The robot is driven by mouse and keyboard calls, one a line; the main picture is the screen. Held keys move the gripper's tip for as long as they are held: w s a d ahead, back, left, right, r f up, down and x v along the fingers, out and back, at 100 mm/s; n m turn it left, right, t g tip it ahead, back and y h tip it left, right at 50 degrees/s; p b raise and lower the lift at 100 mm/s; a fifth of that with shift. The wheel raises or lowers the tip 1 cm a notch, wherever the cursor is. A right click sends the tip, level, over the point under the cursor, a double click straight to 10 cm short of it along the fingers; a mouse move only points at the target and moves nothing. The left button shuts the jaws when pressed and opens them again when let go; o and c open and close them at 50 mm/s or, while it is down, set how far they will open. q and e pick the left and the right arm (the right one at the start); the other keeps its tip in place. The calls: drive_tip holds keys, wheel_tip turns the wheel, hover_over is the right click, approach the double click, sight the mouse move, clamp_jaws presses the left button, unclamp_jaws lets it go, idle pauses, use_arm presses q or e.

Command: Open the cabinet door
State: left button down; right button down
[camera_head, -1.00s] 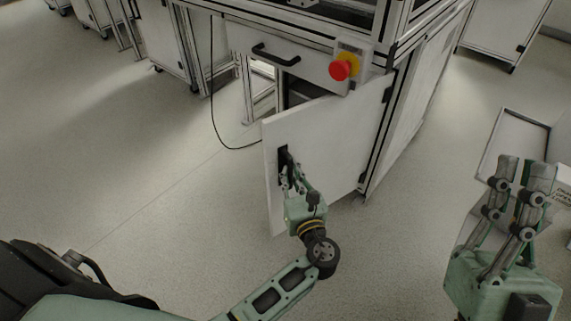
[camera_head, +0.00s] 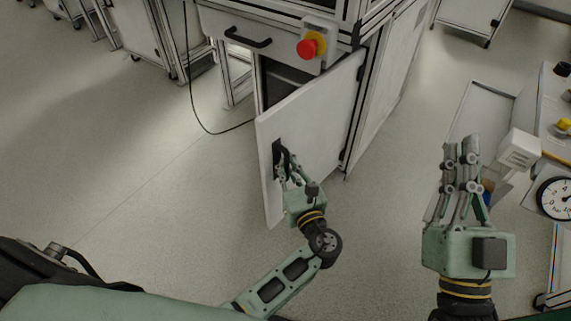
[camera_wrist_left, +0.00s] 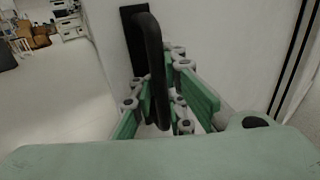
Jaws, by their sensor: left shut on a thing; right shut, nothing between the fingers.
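The white cabinet door (camera_head: 318,120) stands swung open in the head view, hinged on its right side at the cabinet's corner. Its black handle (camera_head: 278,158) is near the door's free left edge. My left gripper (camera_head: 287,172) is shut on the handle. In the left wrist view the black handle (camera_wrist_left: 150,65) runs between the green fingers of the left gripper (camera_wrist_left: 165,100). Part of the handle is hidden by the fingers. My right gripper (camera_head: 460,150) is shut and empty, raised at the right, apart from the door.
The cabinet has a drawer with a black handle (camera_head: 248,38) and a red emergency button (camera_head: 311,46) above the door. A cable hangs at its left. At the right are a tray (camera_head: 485,110), a white box (camera_head: 517,150) and a gauge (camera_head: 554,198). Floor left of the door is clear.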

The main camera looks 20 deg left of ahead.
use_arm(q)
drive_tip(key=c, duration=2.1)
unclamp_jaws()
drive_tip(key=shift+s+a+f, duration=0.3)
drive_tip(key=shift+s, duration=0.05)
drive_tip(key=shift+r, duration=0.1)
drive_tip(key=shift+w+d, duration=0.1)
drive_tip(key=shift+d, duration=0.05)
drive_tip(key=shift+v, duration=3.7)
